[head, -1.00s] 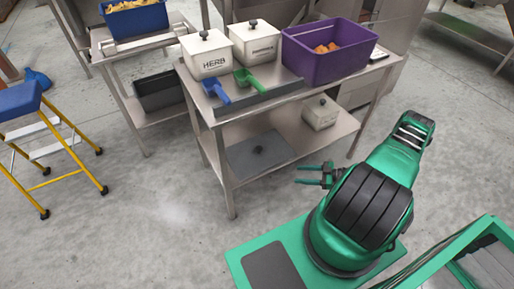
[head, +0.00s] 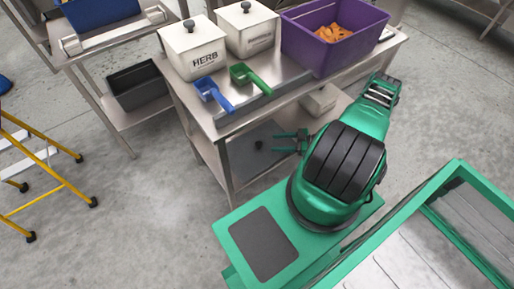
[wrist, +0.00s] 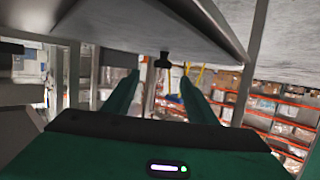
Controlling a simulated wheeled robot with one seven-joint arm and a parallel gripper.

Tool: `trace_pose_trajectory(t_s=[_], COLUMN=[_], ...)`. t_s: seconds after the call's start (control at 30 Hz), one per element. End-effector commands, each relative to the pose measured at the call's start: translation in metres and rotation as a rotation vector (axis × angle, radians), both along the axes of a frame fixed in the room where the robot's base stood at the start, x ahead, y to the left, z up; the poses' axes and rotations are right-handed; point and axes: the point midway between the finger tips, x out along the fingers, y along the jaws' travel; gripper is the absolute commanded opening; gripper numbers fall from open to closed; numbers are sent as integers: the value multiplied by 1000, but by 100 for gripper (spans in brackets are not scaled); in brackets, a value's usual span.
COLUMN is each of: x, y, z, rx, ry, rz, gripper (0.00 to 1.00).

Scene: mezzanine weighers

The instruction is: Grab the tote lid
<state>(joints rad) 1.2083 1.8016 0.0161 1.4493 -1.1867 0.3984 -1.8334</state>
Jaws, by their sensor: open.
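The tote lid (head: 243,162) is a flat grey panel with a small black knob (head: 258,145). It lies on the lower shelf of the steel table, partly hidden by the tabletop. My gripper (head: 278,142) is open, pointing left, just right of the knob at the shelf's edge. In the wrist view the scene looks upside down. There the lid (wrist: 135,22) fills the top, and its knob (wrist: 165,60) hangs down just beyond the two open fingertips (wrist: 160,76), roughly between them. No contact with the knob shows.
The tabletop holds a purple tote (head: 325,62), two white bins (head: 194,62), a blue scoop (head: 213,95) and a green scoop (head: 248,78). Another white bin (head: 320,100) stands on the lower shelf behind my arm. A yellow stepladder (head: 45,165) stands left on open floor.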

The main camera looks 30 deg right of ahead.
Motion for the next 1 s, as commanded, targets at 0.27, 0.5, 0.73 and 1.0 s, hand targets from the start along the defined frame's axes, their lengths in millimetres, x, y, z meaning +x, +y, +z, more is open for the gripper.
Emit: trace_pose_trajectory(t_s=[0.27,0.5,0.73,1.0], x=[20,32,50,51], y=[22,39,60,61], z=[-9,-14,-23,-23], rx=[1,2,1,0], ry=[0,0,0,0], rz=[-1,-2,-1,-2], gripper=[52,52,52,42])
